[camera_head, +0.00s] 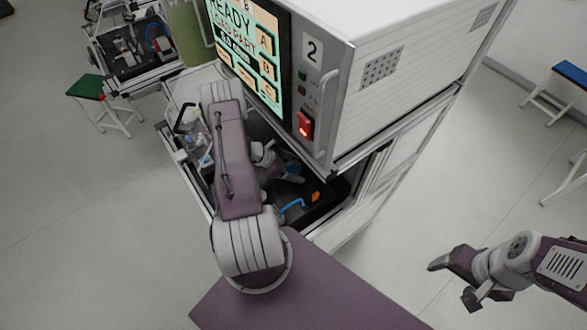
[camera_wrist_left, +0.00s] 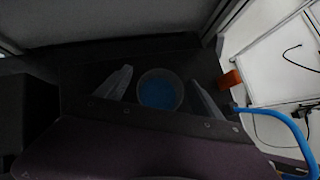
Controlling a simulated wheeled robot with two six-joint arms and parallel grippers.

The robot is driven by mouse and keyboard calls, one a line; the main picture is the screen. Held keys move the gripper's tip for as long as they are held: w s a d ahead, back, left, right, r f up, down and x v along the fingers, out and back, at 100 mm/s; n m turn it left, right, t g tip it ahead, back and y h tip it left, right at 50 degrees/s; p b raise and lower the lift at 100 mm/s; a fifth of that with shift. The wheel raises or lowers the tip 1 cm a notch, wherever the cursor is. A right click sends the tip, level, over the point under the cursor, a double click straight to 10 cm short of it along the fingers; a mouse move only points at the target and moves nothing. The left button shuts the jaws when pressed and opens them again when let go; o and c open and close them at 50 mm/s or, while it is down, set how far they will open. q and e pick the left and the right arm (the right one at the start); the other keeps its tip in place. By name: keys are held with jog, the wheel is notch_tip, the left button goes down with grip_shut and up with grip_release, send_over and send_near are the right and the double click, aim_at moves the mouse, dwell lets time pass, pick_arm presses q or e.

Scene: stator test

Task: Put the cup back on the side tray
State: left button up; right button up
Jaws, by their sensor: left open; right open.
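In the left wrist view a round cup (camera_wrist_left: 160,92) with a blue inside lies between the two fingers of my left gripper (camera_wrist_left: 160,88). The fingers are open, one on each side of it; I cannot tell whether they touch it. In the head view my left gripper (camera_head: 285,172) reaches into the dark bay under the machine, and I cannot make out the cup there. My right gripper (camera_head: 456,281) is open and empty over the floor at the lower right. A pale surface (camera_head: 183,88) beside the bay may be the side tray; I cannot tell for sure.
The machine (camera_head: 400,70) with a lit screen and red switch (camera_head: 305,126) overhangs the bay. An orange block (camera_head: 315,196) and blue tube (camera_head: 292,205) sit near my left gripper. Small items (camera_head: 190,125) lie left of my arm. A green stool (camera_head: 86,86) stands farther left.

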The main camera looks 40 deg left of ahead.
pick_arm(q)
jog(key=shift+x, duration=0.75)
jog(key=shift+d+f, duration=0.1)
jog(key=shift+f, duration=0.05)
jog(key=shift+w, duration=0.15)
jog(key=c, duration=1.4)
